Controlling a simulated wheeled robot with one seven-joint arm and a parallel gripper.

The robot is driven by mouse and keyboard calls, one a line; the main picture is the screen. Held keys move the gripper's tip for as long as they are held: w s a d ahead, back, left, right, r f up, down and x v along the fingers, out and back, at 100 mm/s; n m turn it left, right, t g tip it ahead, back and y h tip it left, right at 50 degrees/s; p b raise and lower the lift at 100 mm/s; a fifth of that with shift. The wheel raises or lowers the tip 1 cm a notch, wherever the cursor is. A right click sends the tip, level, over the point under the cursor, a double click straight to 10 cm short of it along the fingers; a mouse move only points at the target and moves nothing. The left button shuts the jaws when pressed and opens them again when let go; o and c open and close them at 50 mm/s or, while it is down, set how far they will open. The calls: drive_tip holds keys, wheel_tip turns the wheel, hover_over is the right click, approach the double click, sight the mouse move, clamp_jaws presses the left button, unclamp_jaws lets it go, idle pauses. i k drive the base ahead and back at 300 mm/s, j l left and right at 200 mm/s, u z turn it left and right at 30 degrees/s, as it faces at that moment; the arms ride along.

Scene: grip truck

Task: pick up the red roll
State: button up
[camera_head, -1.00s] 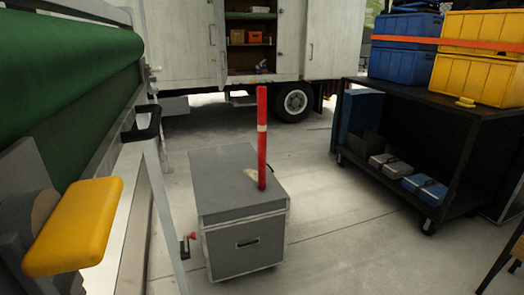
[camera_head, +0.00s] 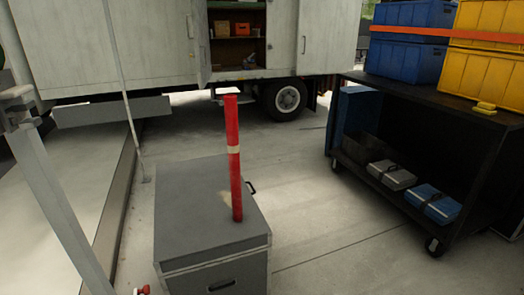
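The red roll (camera_head: 234,165) is a tall thin red tube with a pale band around its middle. It stands upright, leaning very slightly, on top of a grey case (camera_head: 190,222) in the lower middle of the head view. Its foot rests near the right side of the case top. Nothing touches the roll other than the case. My gripper is not in view.
A black cart (camera_head: 345,165) with blue bins (camera_head: 405,55) and yellow bins (camera_head: 490,75) stands at the right. A white truck (camera_head: 110,45) is behind. A grey metal post (camera_head: 65,210) rises at the left. The floor between case and cart is clear.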

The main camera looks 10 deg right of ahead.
sight(230, 104)
drive_tip(key=i+l+u, duration=0.1)
drive_tip(key=i, duration=0.35)
drive_tip(key=i+l+u, duration=0.1)
drive_tip(key=i+l, duration=0.2)
drive_tip(key=i, duration=0.15)
drive_tip(key=i+l, duration=0.25)
drive_tip(key=i, duration=0.2)
drive_tip(key=i+l+u, duration=0.15)
drive_tip(key=i, duration=0.3)
drive_tip(key=l, duration=0.05)
